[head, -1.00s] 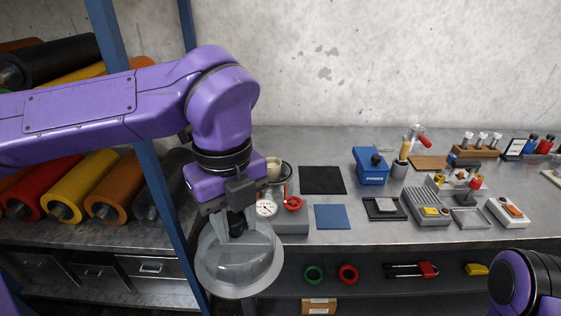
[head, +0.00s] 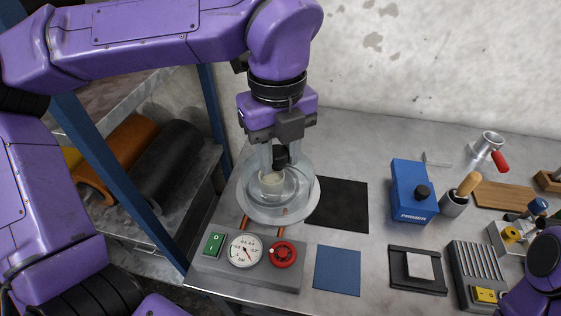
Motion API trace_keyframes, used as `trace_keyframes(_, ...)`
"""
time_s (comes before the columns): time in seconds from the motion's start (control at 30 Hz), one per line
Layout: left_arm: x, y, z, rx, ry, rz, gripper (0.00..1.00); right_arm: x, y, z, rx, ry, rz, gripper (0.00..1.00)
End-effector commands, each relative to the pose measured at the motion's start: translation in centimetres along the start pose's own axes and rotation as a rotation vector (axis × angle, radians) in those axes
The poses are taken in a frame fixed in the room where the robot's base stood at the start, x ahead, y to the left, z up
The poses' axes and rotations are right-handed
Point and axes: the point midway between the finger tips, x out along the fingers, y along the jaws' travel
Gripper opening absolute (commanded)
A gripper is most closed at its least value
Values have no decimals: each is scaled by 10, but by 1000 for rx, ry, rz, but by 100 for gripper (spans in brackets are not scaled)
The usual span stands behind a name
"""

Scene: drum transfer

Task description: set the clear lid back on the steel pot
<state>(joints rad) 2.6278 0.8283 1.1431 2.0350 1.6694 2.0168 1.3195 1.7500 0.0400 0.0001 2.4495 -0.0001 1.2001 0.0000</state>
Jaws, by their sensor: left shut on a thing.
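My left gripper (head: 281,156) is shut on the dark knob of the clear lid (head: 297,205) and holds it from above, at the back left of the bench. The lid is a clear dome with a wide pale rim. My right gripper is not in view; only part of my right arm shows at the lower right.
A grey control box with a green switch (head: 214,244), dial gauge (head: 245,251) and red knob (head: 283,254) stands just in front. A black mat (head: 341,204) and blue mat (head: 338,270) lie to the right. A blue primer box (head: 412,191) stands beyond. A blue post (head: 126,185) rises at left.

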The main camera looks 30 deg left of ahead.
Motion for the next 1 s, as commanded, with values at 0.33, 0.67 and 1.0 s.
trace_keyframes(0.33,46,-32,90,-6,9,10,0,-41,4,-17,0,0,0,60)
trace_keyframes(0.67,94,-44,125,-6,6,7,0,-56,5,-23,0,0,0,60)
trace_keyframes(1.0,127,-45,126,-5,3,3,0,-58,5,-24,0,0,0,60)
